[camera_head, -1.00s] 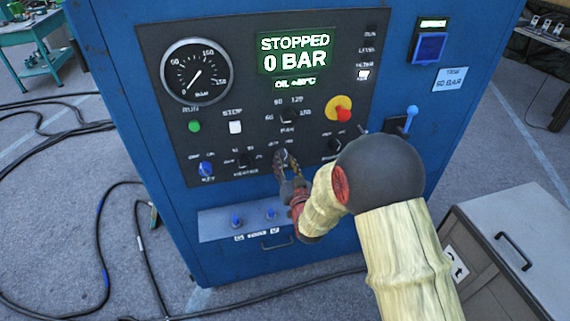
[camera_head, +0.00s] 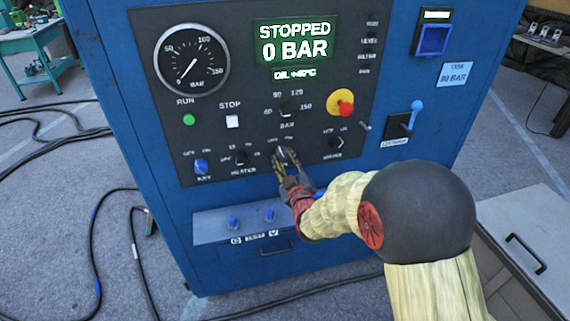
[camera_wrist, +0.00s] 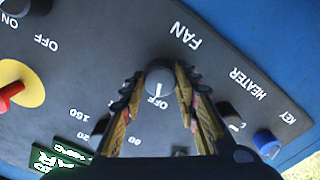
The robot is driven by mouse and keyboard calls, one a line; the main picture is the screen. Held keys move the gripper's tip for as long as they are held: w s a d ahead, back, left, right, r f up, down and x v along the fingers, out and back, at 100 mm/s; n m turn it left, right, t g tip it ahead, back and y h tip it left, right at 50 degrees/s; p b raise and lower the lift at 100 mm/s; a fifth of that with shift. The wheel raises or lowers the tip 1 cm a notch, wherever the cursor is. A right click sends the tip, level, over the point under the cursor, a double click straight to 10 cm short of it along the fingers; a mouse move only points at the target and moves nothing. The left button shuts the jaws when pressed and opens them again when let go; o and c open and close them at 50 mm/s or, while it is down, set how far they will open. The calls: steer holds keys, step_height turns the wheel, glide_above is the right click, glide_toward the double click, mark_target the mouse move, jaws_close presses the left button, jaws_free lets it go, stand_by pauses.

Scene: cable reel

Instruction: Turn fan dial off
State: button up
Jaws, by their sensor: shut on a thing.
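The fan dial (camera_wrist: 160,78) is a dark round knob on the black panel, with a FAN label beside it in the wrist view. Its white mark appears to point at the word OFF printed beside it. My gripper (camera_wrist: 160,82) has one finger on each side of the dial and is shut on it. In the head view my gripper (camera_head: 284,153) is at the lower middle of the panel, and it largely hides the dial there.
The blue cabinet's panel carries a heater knob (camera_head: 240,158), a blue key switch (camera_head: 201,166), a red emergency knob (camera_head: 345,107) and a pressure dial (camera_head: 288,110). The display (camera_head: 294,42) reads STOPPED, 0 BAR. A grey cabinet (camera_head: 530,235) stands at right.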

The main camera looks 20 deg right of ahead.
steer(key=shift+n+b, duration=0.3)
steer(key=shift+n, duration=0.3)
steer(key=o, duration=1.2)
steer(key=shift+c, duration=0.2)
steer(key=shift+s, duration=0.1)
steer(key=s, duration=1.1)
steer(key=shift+s, duration=0.4)
steer(key=shift+f, duration=0.1)
